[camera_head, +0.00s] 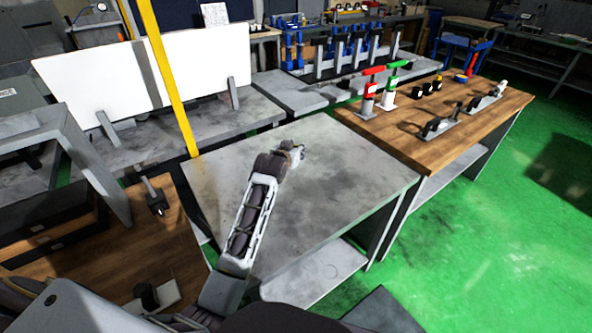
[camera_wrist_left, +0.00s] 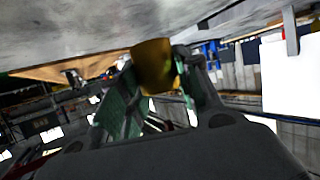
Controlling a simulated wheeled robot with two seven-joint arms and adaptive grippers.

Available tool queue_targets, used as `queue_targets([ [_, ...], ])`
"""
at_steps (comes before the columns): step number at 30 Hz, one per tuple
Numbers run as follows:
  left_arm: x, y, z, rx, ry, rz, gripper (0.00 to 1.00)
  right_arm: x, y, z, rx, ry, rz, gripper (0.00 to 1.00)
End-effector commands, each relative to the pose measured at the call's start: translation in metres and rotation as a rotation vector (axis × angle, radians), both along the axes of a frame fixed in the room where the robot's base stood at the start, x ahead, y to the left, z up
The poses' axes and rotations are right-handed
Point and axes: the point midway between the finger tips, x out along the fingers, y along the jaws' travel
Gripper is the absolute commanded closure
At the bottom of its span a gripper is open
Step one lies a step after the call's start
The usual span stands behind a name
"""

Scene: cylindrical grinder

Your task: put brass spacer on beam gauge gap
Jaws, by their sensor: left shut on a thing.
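My left gripper (camera_head: 298,153) is over the grey metal table (camera_head: 345,195) in the middle of the head view, its arm reaching up from the bottom. In the left wrist view my left gripper (camera_wrist_left: 155,85) is shut on the brass spacer (camera_wrist_left: 154,64), a short yellow-brown piece held between the green-grey fingers. In the head view the spacer is too small to make out clearly. I cannot tell for certain which fixture is the beam gauge; grey bar-like fixtures with black parts (camera_head: 465,113) stand on the wooden bench at right. My right gripper is not in view.
The wooden bench (camera_head: 430,142) at right also holds a red-handled device (camera_head: 369,95), a green-handled device (camera_head: 391,90) and small black round parts. A yellow post (camera_head: 168,75) rises behind the grey table's left end. White panels (camera_head: 100,77) stand behind. The grey tabletop is mostly clear.

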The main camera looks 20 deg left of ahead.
Motion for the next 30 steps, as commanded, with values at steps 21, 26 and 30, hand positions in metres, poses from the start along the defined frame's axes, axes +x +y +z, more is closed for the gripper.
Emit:
queue_targets([
  [21, 0.0, 0.0, -0.056, 0.0, -0.001, 0.0, 0.99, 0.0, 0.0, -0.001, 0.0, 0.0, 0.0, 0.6],
  [26, 0.0, 0.0, -0.057, 0.0, -0.001, 0.0, 0.99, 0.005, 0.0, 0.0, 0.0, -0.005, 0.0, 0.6],
  [30, -0.001, 0.0, -0.067, 0.0, 0.0, 0.0, 0.99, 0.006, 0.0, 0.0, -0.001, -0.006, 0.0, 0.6],
])
